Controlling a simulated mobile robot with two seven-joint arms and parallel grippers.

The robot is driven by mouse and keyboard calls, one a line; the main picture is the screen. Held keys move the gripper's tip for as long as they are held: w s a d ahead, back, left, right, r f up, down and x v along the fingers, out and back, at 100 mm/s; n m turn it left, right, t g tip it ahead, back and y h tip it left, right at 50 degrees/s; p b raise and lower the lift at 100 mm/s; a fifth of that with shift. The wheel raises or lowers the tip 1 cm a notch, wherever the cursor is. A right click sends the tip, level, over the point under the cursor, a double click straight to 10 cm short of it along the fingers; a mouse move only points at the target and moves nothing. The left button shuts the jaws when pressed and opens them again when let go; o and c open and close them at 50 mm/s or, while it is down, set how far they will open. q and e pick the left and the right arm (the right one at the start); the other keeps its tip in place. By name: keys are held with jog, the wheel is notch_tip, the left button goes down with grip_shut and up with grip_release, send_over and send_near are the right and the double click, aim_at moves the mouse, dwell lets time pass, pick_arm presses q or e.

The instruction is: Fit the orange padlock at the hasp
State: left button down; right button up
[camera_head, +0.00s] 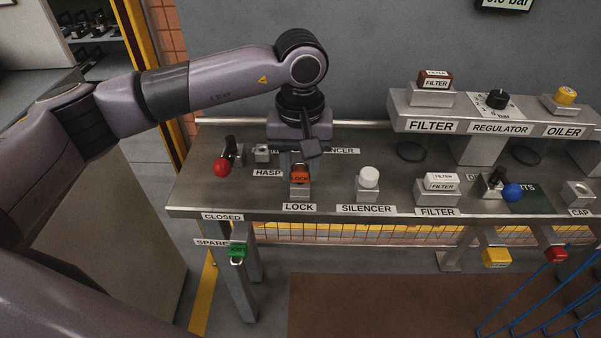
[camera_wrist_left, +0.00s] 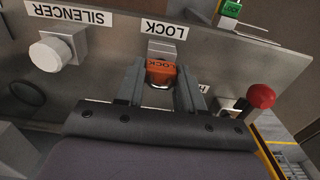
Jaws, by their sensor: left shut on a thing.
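The orange padlock (camera_head: 300,176) marked LOCK is at the metal block (camera_head: 299,191) behind the LOCK label. It also shows in the left wrist view (camera_wrist_left: 161,69), between my two fingers. My left gripper (camera_head: 300,163) comes down from above and is shut on the padlock. Whether the padlock still touches its block I cannot tell. The hasp (camera_head: 262,153) is a small metal piece behind the HASP label, just left of my gripper and apart from it. My right gripper is not in view.
A red-knobbed valve lever (camera_head: 223,167) stands left of the hasp. A white silencer (camera_head: 369,177) stands right of the padlock. A green padlock (camera_head: 237,251) hangs at the SPARE label below the bench edge. The raised shelf (camera_head: 466,128) is at the back right.

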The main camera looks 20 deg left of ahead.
aim_at(300, 162)
pick_arm(q)
jog(key=shift+r+p, duration=0.95)
jog(key=shift+r, duration=1.2)
jog(key=shift+r+p, duration=0.35)
jog(key=shift+r, duration=0.35)
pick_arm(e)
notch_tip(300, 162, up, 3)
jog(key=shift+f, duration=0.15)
pick_arm(q)
jog(key=shift+a+r, duration=0.1)
